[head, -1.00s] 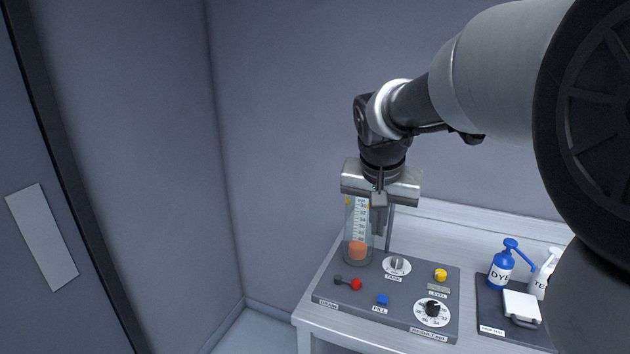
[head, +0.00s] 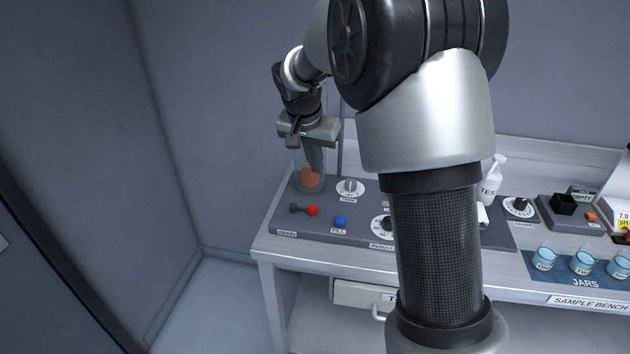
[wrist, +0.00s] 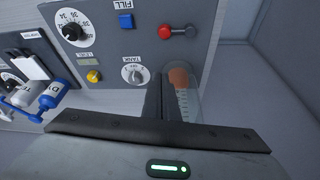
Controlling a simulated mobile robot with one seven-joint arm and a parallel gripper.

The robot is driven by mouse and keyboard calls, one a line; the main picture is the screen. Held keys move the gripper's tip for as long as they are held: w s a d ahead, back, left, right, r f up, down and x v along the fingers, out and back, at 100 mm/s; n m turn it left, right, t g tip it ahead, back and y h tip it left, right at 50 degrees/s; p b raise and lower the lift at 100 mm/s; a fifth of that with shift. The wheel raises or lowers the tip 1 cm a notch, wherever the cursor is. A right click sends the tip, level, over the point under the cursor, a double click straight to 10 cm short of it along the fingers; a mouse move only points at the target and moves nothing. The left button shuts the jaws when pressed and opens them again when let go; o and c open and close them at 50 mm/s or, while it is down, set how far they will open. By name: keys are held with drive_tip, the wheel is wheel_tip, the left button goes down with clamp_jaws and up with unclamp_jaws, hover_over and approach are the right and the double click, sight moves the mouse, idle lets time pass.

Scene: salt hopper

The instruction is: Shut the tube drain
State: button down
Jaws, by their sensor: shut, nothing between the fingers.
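The drain lever is a short grey bar with a red knob (head: 312,210) at its right end. It lies over the DRAIN label at the left of the grey control panel (head: 345,229). In the wrist view the red knob (wrist: 165,32) is at the top, with the bar pointing right. The clear tube (head: 298,176) stands behind the lever with something orange low inside it; my gripper hides its upper part. My gripper (head: 315,168) is shut and empty, pointing down at the tube, above and behind the lever. In the wrist view its fingers (wrist: 161,80) are beside the tube, apart from the knob.
The panel also has a blue FILL button (head: 340,221), a TANK dial (head: 349,188) and a larger dial partly hidden by my arm. A white bottle (head: 491,180) and blue jars (head: 583,262) stand to the right. Walls close in on the left.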

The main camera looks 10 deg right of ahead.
sight(305, 209)
drive_tip(key=x, duration=0.8)
drive_tip(key=shift+d+f, duration=0.1)
drive_tip(key=shift+f, duration=0.25)
drive_tip(key=shift+s+a+f, duration=0.25)
drive_tip(key=shift+s+a, duration=0.15)
drive_tip(key=shift+s, duration=0.15)
drive_tip(key=shift+s+a+f, duration=0.25)
drive_tip(key=shift+s+a, duration=0.15)
drive_tip(key=shift+s, duration=0.1)
drive_tip(key=shift+s+a+f, duration=0.15)
drive_tip(key=shift+s+a, duration=0.05)
drive_tip(key=shift+s, duration=0.15)
